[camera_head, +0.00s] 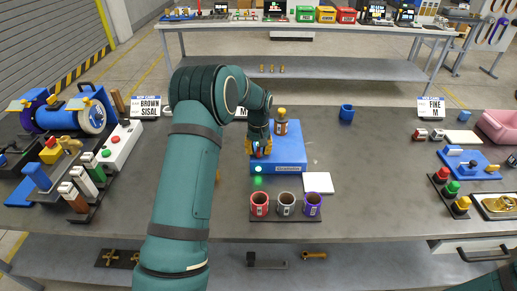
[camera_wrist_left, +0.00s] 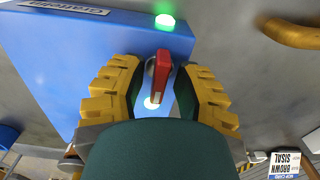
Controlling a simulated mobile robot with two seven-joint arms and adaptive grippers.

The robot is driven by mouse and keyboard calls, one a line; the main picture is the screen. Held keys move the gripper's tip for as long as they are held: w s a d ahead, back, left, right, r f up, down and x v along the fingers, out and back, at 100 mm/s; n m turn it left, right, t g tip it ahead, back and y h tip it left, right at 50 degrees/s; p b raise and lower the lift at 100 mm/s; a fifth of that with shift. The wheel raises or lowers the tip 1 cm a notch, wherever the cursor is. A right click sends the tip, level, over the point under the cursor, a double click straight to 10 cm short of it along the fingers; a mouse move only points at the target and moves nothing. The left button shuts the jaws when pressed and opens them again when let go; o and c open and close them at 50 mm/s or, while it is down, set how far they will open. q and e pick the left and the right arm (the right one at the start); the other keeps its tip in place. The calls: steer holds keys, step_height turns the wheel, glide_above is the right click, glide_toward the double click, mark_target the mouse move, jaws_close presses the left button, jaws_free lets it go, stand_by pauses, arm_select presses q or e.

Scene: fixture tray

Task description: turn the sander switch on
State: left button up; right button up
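A blue box (camera_head: 290,157) with a white label on its front stands on the table; I take it as the sander. In the left wrist view its red switch lever (camera_wrist_left: 161,75) sticks out from the blue face. A green lamp (camera_wrist_left: 165,20) glows beside the lever; it also glows in the head view (camera_head: 258,169). My left gripper (camera_head: 258,147) is at the left part of the box. Its yellow, ridged fingers stand on both sides of the lever, with small gaps showing. In the head view the gripper hides the lever. My right gripper is not in view.
A brown bottle (camera_head: 281,127) with a yellow cap stands at the back of the box. Red, grey and purple cups (camera_head: 286,204) stand in front, near a white pad (camera_head: 318,182). A blue cup (camera_head: 346,113) is behind right. A blue wheel machine (camera_head: 65,115) is at left.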

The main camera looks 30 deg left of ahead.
mark_target(258, 148)
arm_select(q)
steer(key=shift+w+r, duration=0.1)
steer(key=shift+r, duration=0.05)
step_height(258, 148, up, 12)
steer(key=shift+f, duration=0.1)
stand_by(0.6)
stand_by(0.4)
